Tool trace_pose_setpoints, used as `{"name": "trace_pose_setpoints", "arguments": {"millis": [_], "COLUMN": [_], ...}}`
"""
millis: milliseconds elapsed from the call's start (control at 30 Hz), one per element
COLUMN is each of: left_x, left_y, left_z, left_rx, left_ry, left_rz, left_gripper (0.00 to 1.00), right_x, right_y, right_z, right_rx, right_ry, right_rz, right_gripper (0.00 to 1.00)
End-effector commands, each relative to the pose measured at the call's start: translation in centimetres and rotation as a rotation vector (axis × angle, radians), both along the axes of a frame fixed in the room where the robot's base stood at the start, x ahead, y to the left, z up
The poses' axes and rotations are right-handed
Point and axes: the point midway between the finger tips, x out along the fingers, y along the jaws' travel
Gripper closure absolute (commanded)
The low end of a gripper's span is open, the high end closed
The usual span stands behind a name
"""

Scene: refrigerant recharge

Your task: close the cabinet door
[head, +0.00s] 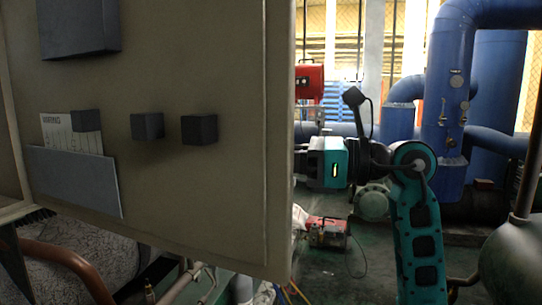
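The cabinet door (215,70) is a large beige panel that fills the left half of the head view. It stands open, with its inner face toward me. Dark blocks and a grey pocket (75,180) holding a white paper sheet are on this face. My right arm comes in from the right, and its wrist is level with the door's right edge. My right gripper (307,163) is at that edge; its fingers are hidden behind the door, so I cannot tell whether they touch it. My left gripper is not in view.
Copper-coloured pipe (70,262) and fittings lie below the door at lower left. A red machine (328,232) stands on the green floor behind. Large blue pipes (452,100) fill the right background. A grey rounded tank (512,262) is at lower right.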

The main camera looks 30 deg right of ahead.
Motion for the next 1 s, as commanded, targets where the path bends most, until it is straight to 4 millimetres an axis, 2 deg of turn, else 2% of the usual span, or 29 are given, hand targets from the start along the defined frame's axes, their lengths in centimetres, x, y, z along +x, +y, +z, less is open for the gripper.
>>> {"name": "trace_pose_setpoints", "arguments": {"millis": [33,267,1000], "left_x": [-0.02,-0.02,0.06], "left_y": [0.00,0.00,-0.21], "left_z": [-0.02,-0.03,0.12], "left_rx": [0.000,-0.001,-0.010], "left_ry": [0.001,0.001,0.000], "left_rz": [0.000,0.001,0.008], "left_gripper": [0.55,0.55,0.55], "right_x": [0.00,-0.01,0.11], "right_y": [-0.01,-0.03,0.10], "right_z": [-0.01,-0.02,-0.05], "right_rx": [0.000,0.000,-0.001], "right_ry": [0.000,0.001,0.002], "right_rz": [0.000,0.000,-0.001], "right_gripper": [0.78,1.00,1.00]}}
